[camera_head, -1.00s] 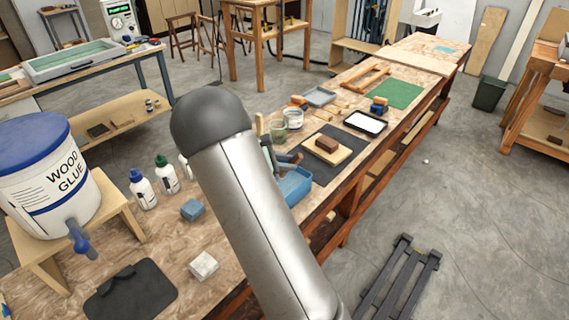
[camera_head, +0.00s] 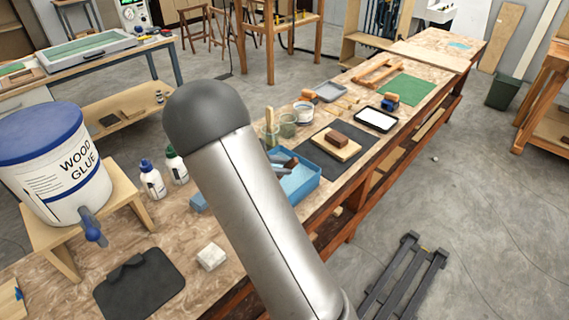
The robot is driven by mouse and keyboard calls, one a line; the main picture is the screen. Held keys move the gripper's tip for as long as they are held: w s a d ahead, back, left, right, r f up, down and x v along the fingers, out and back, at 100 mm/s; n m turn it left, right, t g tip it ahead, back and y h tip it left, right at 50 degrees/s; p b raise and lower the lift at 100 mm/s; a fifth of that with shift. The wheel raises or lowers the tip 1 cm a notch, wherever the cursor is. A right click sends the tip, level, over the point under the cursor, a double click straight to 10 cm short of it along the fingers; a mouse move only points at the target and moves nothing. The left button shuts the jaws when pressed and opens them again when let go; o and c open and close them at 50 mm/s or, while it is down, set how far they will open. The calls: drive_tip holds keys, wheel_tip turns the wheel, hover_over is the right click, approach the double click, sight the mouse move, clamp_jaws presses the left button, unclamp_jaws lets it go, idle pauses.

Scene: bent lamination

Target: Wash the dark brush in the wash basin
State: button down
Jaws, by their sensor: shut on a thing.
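The wash basin, a blue tray with pale liquid (camera_head: 303,183), stands on the long bench, its left part hidden by my arm. My gripper (camera_head: 284,161) shows small and dark past the arm's right edge, at the back left of the basin. It is shut on what appears to be the dark brush (camera_head: 288,166), low over or in the basin. The brush is mostly hidden, so I cannot tell whether its bristles touch the liquid.
Jars (camera_head: 288,125), one holding brushes, stand behind the basin. A dark mat (camera_head: 318,160) with a wood block (camera_head: 338,141) lies to its right. A glue bucket (camera_head: 55,165), bottles (camera_head: 152,180) and a white block (camera_head: 211,257) are to the left.

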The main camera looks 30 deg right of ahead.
drive_tip(key=shift+d, duration=0.15)
drive_tip(key=d, duration=0.1)
drive_tip(key=w+d, duration=0.1)
drive_tip(key=d, duration=0.1)
drive_tip(key=w+d, duration=0.1)
drive_tip(key=d, duration=0.1)
drive_tip(key=shift+d, duration=0.2)
idle(0.3)
drive_tip(key=shift+a, duration=0.1)
drive_tip(key=shift+s+a, duration=0.3)
drive_tip(key=shift+a, duration=0.6)
drive_tip(key=shift+s+a, duration=0.35)
drive_tip(key=shift+a, duration=0.6)
drive_tip(key=shift+s+a, duration=0.3)
drive_tip(key=shift+a, duration=0.6)
drive_tip(key=shift+d, duration=0.1)
drive_tip(key=d, duration=0.1)
drive_tip(key=w+d, duration=0.1)
drive_tip(key=d, duration=0.1)
drive_tip(key=w+d, duration=0.1)
drive_tip(key=d, duration=0.1)
drive_tip(key=shift+d, duration=0.25)
